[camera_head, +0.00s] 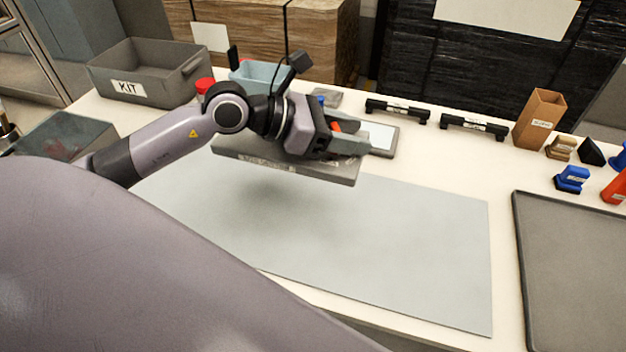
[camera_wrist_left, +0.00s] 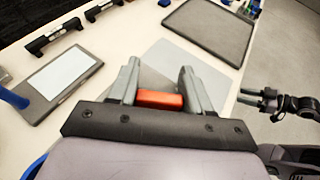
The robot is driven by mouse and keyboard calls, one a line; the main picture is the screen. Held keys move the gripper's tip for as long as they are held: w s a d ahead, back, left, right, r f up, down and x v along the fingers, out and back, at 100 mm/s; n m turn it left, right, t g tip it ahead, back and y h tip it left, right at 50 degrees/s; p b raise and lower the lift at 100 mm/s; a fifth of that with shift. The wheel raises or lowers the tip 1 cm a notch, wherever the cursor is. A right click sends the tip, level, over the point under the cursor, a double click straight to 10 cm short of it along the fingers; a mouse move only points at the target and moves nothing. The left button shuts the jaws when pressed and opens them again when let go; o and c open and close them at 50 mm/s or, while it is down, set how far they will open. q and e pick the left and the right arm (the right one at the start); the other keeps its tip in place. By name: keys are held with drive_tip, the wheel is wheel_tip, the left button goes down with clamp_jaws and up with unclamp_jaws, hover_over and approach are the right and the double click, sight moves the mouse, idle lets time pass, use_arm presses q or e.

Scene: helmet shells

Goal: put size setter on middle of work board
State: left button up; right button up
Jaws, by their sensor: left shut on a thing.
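My left gripper (camera_head: 345,138) is shut on the orange grip of a dark grey slab (camera_head: 290,166), which I take to be the size setter. Its front edge carries a label too small to read. The slab hangs over the back left part of the pale grey work board (camera_head: 400,240), with a shadow beneath it. In the left wrist view the orange grip (camera_wrist_left: 160,99) lies between the two fingers; the slab is mostly hidden there. My right gripper (camera_wrist_left: 250,97) shows small at the right of that view, fingers apart and empty, away from the board.
A dark tray (camera_head: 575,270) lies right of the board. A grey KIT bin (camera_head: 150,75) stands at the back left. A flat device with a pale screen (camera_head: 381,137), black handles (camera_head: 398,110) and a brown box (camera_head: 540,118) line the back. The board's middle and right are clear.

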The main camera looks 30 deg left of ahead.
use_arm(q)
drive_tip(key=shift+f+b, duration=1.2)
drive_tip(key=shift+f, duration=7.6)
drive_tip(key=shift+f, duration=0.2)
drive_tip(key=o, duration=1.2)
drive_tip(key=shift+r, duration=0.15)
